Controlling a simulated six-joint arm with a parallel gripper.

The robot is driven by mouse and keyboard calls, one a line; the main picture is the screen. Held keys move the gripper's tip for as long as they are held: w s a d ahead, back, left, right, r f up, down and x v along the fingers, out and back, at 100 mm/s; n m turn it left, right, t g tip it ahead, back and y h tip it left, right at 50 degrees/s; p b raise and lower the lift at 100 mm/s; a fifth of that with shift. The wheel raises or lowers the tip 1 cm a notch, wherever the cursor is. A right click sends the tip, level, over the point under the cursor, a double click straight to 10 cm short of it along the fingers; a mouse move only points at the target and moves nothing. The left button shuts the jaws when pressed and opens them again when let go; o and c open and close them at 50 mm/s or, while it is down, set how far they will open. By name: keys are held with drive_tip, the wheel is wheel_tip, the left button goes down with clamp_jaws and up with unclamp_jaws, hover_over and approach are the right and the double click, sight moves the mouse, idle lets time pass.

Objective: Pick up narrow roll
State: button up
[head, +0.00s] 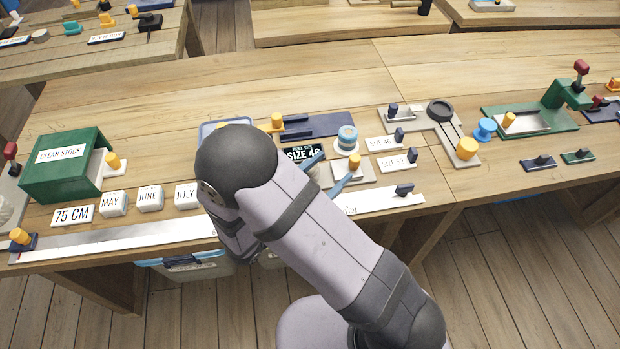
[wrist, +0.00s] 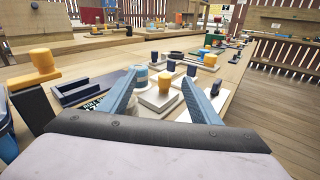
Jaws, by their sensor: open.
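A blue-and-white roll (head: 347,137) stands near the middle of the bench in the head view. In the wrist view the roll (wrist: 142,76) is partly hidden behind the left finger. A blue spool (head: 485,129) stands farther right; I cannot tell which of the two is the narrow roll. My gripper (head: 328,172) is open, with its blue fingers apart and nothing seen held. It is just in front of the blue-and-white roll, and its fingers (wrist: 161,80) frame a pale block with an orange knob (wrist: 165,82).
A "SIZE 46" sign (head: 303,153) and a navy tray (head: 330,125) lie close to the roll. Label plates (head: 384,143) are at its right. A green box (head: 62,165) stands left, a green press (head: 568,95) right.

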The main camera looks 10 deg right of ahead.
drive_tip(key=a+f+n+t+y, duration=0.1)
drive_tip(key=w+a+f+n+t+y, duration=0.1)
drive_tip(key=a, duration=0.1)
drive_tip(key=a+n+t+b, duration=0.1)
drive_tip(key=a+n, duration=0.1)
drive_tip(key=shift+w+f+y, duration=0.35)
drive_tip(key=shift+f+y, duration=0.05)
drive_tip(key=shift+p+x, duration=0.45)
drive_tip(key=shift+x, duration=1.1)
drive_tip(key=shift+p+x, duration=0.45)
drive_tip(key=shift+x, duration=1.7)
drive_tip(key=shift+w+a, duration=0.1)
drive_tip(key=shift+a, duration=0.1)
drive_tip(key=shift+c, duration=0.3)
drive_tip(key=c, duration=1.2)
drive_tip(key=shift+o, duration=0.2)
drive_tip(key=shift+r, duration=0.15)
wheel_tip(320, 180, up, 10)
